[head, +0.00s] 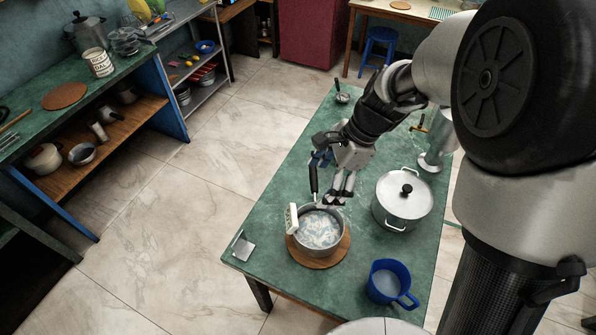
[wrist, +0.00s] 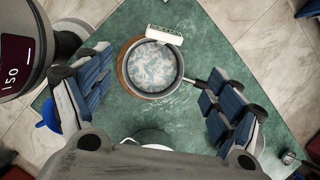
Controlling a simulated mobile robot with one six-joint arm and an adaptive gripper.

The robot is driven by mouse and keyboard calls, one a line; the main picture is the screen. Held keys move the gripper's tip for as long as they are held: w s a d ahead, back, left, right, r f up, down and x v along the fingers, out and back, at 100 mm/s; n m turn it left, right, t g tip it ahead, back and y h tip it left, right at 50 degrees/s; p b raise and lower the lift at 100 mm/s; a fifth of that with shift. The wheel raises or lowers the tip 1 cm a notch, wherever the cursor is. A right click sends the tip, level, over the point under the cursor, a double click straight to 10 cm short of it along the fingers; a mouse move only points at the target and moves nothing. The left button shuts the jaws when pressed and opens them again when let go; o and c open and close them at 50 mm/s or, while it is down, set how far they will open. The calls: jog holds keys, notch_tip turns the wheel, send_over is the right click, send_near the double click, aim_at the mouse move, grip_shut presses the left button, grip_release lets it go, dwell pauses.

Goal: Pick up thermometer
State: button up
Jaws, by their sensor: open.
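A white, narrow, slotted piece (head: 291,218), probably the thermometer, stands at the rim of a metal saucepan (head: 340,238). In the wrist view the white piece (wrist: 164,35) lies across the pan's far rim; I cannot tell how it is fixed. The pan (wrist: 150,95) holds a pale, swirled liquid and has a black handle (head: 313,180). My gripper (head: 341,196) is open and empty, beside and above the pan on the lidded pot's side. In the wrist view its fingers (wrist: 158,100) are wide apart, with the pan between and beyond them.
The pan sits on a round wooden board (head: 303,262) on the green table (head: 300,150). A lidded pot (head: 403,210) stands right of my gripper, and a blue jug (head: 388,283) near the front. A small grey square piece (head: 243,248) lies at the left corner.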

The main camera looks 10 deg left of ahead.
jog(key=b, duration=0.4)
send_near(294, 214)
jog(key=x, duration=0.5)
jog(key=shift+s+d+f, duration=0.25)
jog(key=shift+f, duration=0.05)
jog(key=shift+w+a+b+x, duration=0.15)
jog(key=shift+b+x, duration=0.55)
jog(key=shift+x, duration=0.85)
jog(key=shift+w+a+b+x, duration=0.15)
jog(key=shift+b+x, duration=0.5)
jog(key=shift+x, duration=0.9)
jog(key=shift+s+r, duration=0.1)
jog(key=shift+r, duration=0.1)
jog(key=c, duration=1.2)
jog(key=shift+o, duration=0.2)
jog(key=shift+r, duration=0.1)
